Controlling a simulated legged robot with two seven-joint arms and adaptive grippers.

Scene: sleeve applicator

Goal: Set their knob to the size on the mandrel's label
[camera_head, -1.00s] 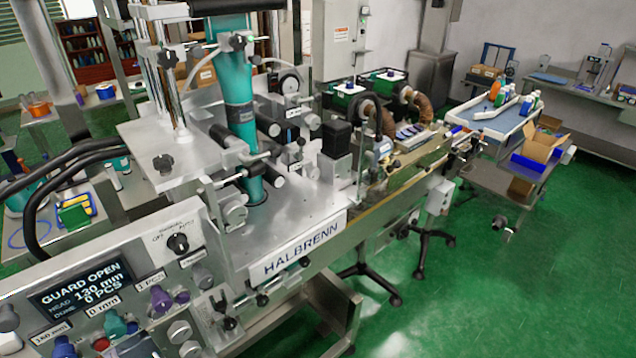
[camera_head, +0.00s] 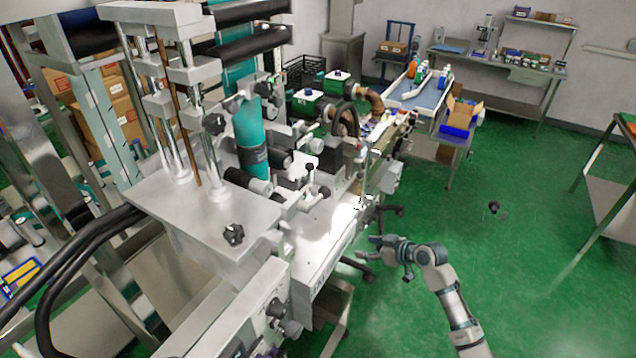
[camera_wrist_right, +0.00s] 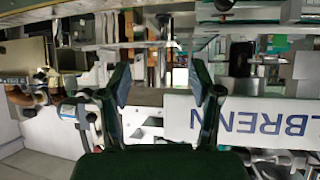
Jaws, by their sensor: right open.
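The sleeve machine's steel body (camera_head: 215,210) fills the middle left of the head view. A teal upright cylinder (camera_head: 249,128) with a dark band, perhaps the mandrel, stands on it; no size label is readable there. A black star knob (camera_head: 233,235) sits on the steel plate. My right gripper (camera_head: 370,247) is open and empty, in front of the machine's right side. In the right wrist view its two fingers (camera_wrist_right: 160,85) are spread before the white nameplate (camera_wrist_right: 245,122). My left gripper is not in view.
Black hoses (camera_head: 75,245) run along the left. Green boxes (camera_head: 322,92), a blue-topped conveyor (camera_head: 418,95) and a cart with a carton (camera_head: 458,115) stand behind.

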